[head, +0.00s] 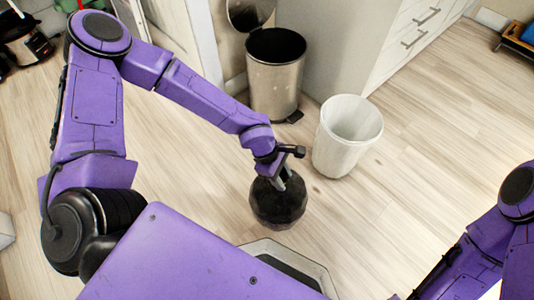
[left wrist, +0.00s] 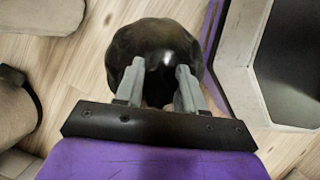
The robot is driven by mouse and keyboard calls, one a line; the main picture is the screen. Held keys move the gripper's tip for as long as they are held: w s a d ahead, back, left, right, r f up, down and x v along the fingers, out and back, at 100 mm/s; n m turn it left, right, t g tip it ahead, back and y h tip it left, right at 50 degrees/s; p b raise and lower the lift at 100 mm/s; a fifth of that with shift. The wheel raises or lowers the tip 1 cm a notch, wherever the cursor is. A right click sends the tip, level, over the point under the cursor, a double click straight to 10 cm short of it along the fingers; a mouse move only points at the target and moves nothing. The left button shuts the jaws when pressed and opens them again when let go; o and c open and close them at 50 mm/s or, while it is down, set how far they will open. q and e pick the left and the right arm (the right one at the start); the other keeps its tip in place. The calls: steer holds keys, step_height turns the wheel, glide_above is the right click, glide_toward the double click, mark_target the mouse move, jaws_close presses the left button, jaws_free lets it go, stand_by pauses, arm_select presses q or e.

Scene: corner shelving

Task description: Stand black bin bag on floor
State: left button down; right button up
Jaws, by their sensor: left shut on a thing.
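The black bin bag (head: 278,207) is a round, dark, shiny bundle in front of my base in the head view. My left gripper (head: 283,180) reaches down onto its top and is shut on it. In the left wrist view the bag (left wrist: 152,42) fills the space beyond the two grey fingers of the left gripper (left wrist: 154,82), which pinch its near part. The bag's underside is hidden, so I cannot tell whether it touches the floor (head: 200,200). My right gripper is outside the head view; only part of the right arm shows at the lower right.
A white waste bin (head: 328,150) stands open and empty just right of the bag. A metal pedal bin (head: 273,90) with its lid up stands behind. White drawers (head: 400,45) are at the back right. Wooden floor is clear left of the bag and at the right.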

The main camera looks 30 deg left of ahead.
arm_select(q)
steer(key=shift+w+d+f+b, duration=0.3)
steer(key=shift+w+d+f, duration=0.1)
steer(key=shift+f, duration=0.2)
steer(key=shift+w+d+f+b, duration=0.3)
steer(key=shift+d+f, duration=0.1)
steer(key=shift+f, duration=0.2)
step_height(320, 180, down, 3)
steer(key=shift+d+f+b, duration=0.1)
steer(key=shift+b, duration=1.05)
steer(key=c, duration=0.7)
jaws_free()
